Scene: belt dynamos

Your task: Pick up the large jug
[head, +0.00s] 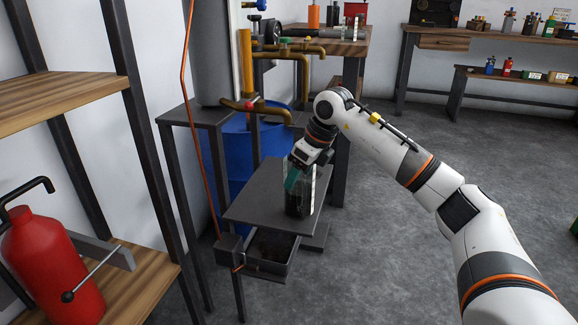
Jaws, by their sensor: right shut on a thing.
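The large jug (297,205) looks dark and partly see-through, with a teal part near its top. It is upright at the right part of a small dark table (250,203). My right gripper (303,178) comes down from above and is shut on the jug's upper part. The fingers hide some of the jug, and I cannot tell whether its base touches the table top. My left gripper is not in view.
A blue barrel (232,155) and brass taps (300,52) stand behind the small table. A wooden shelf (60,97) and a red extinguisher (52,262) are at the left. Workbenches (485,38) line the back.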

